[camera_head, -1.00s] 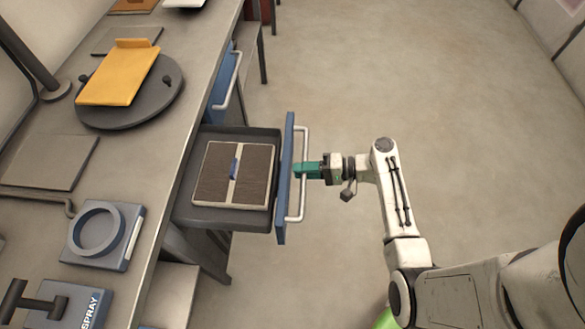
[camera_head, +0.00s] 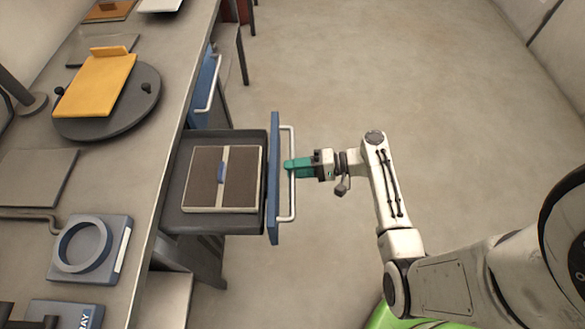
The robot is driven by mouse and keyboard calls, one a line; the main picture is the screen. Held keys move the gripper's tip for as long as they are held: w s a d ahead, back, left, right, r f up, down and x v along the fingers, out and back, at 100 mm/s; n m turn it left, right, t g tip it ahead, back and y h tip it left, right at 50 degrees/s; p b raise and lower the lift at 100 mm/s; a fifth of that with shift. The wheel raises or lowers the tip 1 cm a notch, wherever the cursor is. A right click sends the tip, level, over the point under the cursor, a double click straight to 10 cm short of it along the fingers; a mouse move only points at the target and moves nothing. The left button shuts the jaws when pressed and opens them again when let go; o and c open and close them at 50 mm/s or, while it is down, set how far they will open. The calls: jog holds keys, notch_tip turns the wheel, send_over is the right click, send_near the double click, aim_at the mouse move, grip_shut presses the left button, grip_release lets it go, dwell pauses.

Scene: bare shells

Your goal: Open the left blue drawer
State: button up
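A blue-fronted drawer (camera_head: 274,190) stands pulled out from the workbench, with its grey tray open to view. A brown box with a pale band (camera_head: 243,190) lies inside it. A white bar handle (camera_head: 291,205) runs along the drawer's front. My gripper (camera_head: 290,165), with green fingers, is at the handle's upper half, its tips at the bar. The fingers overlap in this view, so whether they are closed around the bar cannot be told. A second blue drawer front (camera_head: 203,92) with a white handle is farther along the bench, flush or nearly so.
The bench top holds a round dark turntable (camera_head: 120,128) with a yellow tray (camera_head: 98,85), a grey ring block (camera_head: 110,262) and flat grey plates (camera_head: 30,178). Bench legs stand below. The floor (camera_head: 410,70) to the right is clear.

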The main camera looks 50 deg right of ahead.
jog(key=b+v, duration=0.1)
jog(key=v, duration=0.8)
jog(key=shift+s+d, duration=0.2)
jog(key=shift+s, duration=0.1)
